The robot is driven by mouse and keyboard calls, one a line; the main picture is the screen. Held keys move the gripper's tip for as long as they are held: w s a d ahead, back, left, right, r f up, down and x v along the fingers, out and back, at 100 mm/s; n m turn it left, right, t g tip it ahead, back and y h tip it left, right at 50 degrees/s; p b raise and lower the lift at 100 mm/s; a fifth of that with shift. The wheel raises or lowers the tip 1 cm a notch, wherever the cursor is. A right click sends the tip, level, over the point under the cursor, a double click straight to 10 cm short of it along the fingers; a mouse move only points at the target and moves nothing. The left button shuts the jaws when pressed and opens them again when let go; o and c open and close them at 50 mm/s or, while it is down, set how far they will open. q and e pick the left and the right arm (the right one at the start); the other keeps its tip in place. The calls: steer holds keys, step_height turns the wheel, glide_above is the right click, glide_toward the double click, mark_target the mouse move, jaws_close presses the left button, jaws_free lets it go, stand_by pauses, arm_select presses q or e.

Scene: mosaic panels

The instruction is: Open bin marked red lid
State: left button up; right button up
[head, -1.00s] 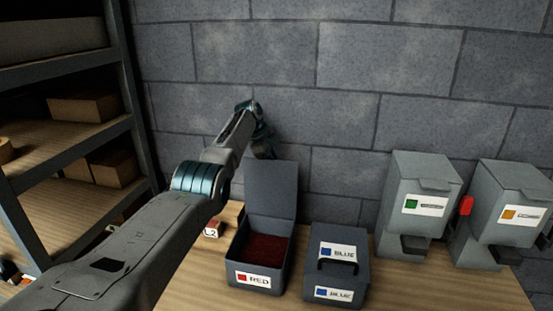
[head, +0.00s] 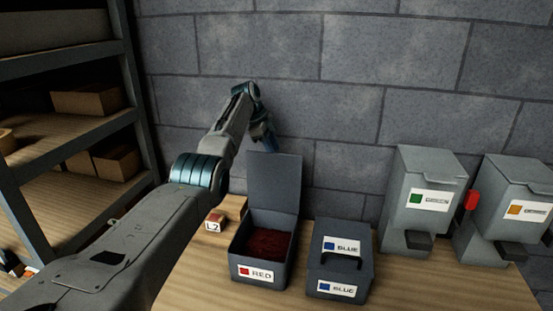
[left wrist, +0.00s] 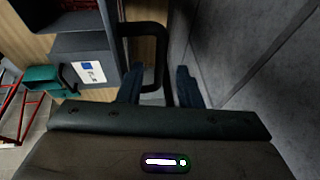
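The bin marked RED (head: 258,272) is a dark grey box on the wooden table, with dark red contents showing inside. Its lid (head: 274,185) stands upright at the back of the box, so the bin is open. My left gripper (head: 268,140) is at the lid's top edge on the wall side, its fingertips partly hidden by the lid. In the left wrist view the fingers (left wrist: 158,72) are apart. A black loop handle (left wrist: 146,28) runs beside and into the gap between them; I cannot tell whether they touch. My right gripper is out of view.
A closed bin marked BLUE (head: 340,270) stands right of the red bin. Two grey dispensers, green-marked (head: 415,210) and orange-marked (head: 500,215), stand further right. A small L2 block (head: 213,226) lies left. The block wall is close behind; shelves (head: 65,160) are at left.

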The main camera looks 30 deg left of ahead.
arm_select(q)
steer(key=b+v, duration=0.2)
steer(key=v, duration=0.5)
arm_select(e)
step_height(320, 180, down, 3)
arm_select(q)
steer(key=shift+f, duration=0.15)
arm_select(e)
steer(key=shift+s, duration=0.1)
